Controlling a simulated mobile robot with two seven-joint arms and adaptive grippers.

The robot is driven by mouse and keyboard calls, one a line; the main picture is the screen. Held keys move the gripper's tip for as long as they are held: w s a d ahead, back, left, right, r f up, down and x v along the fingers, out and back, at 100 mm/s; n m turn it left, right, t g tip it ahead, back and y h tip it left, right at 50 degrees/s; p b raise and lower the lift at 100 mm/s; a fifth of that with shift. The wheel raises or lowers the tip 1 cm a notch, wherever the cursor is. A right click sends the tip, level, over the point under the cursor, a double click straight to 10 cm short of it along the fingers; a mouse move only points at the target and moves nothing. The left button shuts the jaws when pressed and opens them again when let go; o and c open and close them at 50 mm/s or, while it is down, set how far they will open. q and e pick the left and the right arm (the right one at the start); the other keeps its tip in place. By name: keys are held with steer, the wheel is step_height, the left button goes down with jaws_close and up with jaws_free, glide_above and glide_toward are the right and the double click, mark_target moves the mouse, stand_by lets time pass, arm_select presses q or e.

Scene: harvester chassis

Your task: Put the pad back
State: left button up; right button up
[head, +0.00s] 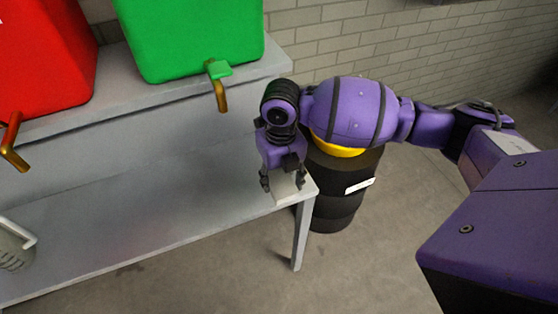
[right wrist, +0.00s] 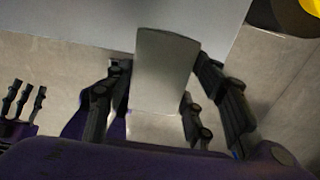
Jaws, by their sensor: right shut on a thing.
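The pad is a pale grey, flat block (head: 284,195) at the right front corner of the lower bench shelf in the head view. My right gripper (head: 283,183) points down over that corner and is shut on the pad. In the right wrist view the pad (right wrist: 165,70) stands out between the black fingers of my right gripper (right wrist: 163,88). I cannot tell whether the pad touches the shelf. A purple part with black fingers (right wrist: 25,100), seemingly my left gripper, shows at the left edge of the right wrist view; its opening is unclear.
The grey lower shelf (head: 150,195) is mostly bare. A green container (head: 190,35) and a red container (head: 45,60), both with taps, stand on the raised shelf. A black drum with a yellow top (head: 335,205) stands close beyond the bench's right end.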

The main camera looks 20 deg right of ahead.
steer(key=w, duration=0.3)
steer(key=w+f, duration=0.1)
steer(key=w, duration=0.3)
steer(key=w+f, duration=0.1)
steer(key=w, duration=0.2)
steer(key=shift+w+a, duration=0.15)
steer(key=shift+w, duration=0.1)
steer(key=shift+f, duration=0.6)
step_height(320, 180, down, 2)
steer(key=shift+f, duration=0.2)
steer(key=shift+w+f, duration=0.1)
steer(key=shift+f, duration=0.25)
steer(key=shift+w+f, duration=0.1)
steer(key=shift+f, duration=0.25)
steer(key=o, duration=1)
arm_select(q)
steer(key=shift+s+d, duration=0.1)
steer(key=shift+s, duration=0.15)
